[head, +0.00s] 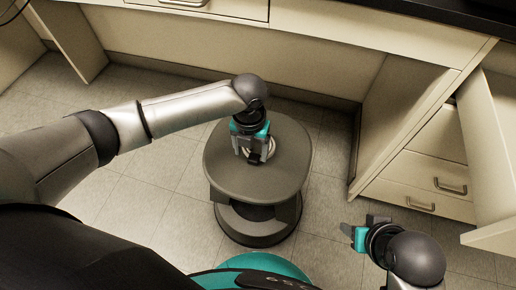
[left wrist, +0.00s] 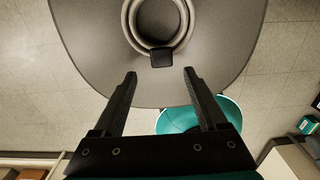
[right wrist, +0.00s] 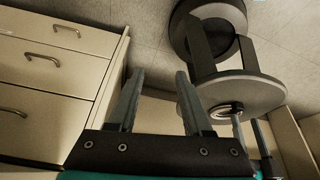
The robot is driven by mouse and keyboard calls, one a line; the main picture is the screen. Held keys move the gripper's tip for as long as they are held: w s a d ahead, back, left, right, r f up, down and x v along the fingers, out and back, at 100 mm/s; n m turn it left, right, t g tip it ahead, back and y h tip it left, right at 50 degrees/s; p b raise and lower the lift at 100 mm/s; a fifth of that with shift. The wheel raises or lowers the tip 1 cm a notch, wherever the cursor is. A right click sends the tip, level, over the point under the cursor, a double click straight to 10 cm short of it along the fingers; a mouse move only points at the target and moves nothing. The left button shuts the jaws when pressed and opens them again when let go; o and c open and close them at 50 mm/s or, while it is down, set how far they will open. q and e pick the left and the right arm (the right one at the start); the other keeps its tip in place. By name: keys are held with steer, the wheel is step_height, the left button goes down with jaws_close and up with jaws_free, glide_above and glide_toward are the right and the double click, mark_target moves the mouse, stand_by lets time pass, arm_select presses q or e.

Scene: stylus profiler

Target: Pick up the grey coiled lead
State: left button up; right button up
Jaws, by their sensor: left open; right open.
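The grey coiled lead (left wrist: 188,20) lies as a ring on the dark round top of a low stand (head: 225,165). A black block (left wrist: 160,57), seemingly its plug or tie, sits on the near side of the ring in the left wrist view. My left gripper (left wrist: 160,73) is open and empty, pointing down over the stand top, with the block just beyond its fingertips in that view. In the head view the gripper partly hides the coil (head: 270,151). My right gripper (head: 352,236) is open and empty, off to the right by the drawers; it also shows in the right wrist view (right wrist: 158,75).
The stand has a round base (head: 250,230) on the tiled floor. Cream drawers (head: 432,172) and an open cabinet door (head: 492,150) are at right. A bench front (head: 240,60) runs behind. Floor left of the stand is clear.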

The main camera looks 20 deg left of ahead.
mark_target(253, 161)
arm_select(q)
steer(key=shift+d+f+b, duration=0.15)
steer(key=shift+f+b, duration=0.3)
steer(key=shift+f, duration=0.6)
steer(key=shift+f+b, duration=0.45)
steer(key=shift+f, duration=0.35)
arm_select(e)
steer(key=shift+w+a+r+n+t+y, duration=0.15)
steer(key=shift+w+a+t+y, duration=0.3)
steer(key=shift+w+a+t, duration=0.5)
steer(key=shift+w+a+r+n+t+y, duration=0.15)
steer(key=shift+w+a+t+y, duration=0.3)
steer(key=shift+w+a+t, duration=0.5)
steer(key=shift+s+a, duration=0.1)
arm_select(q)
jaws_close()
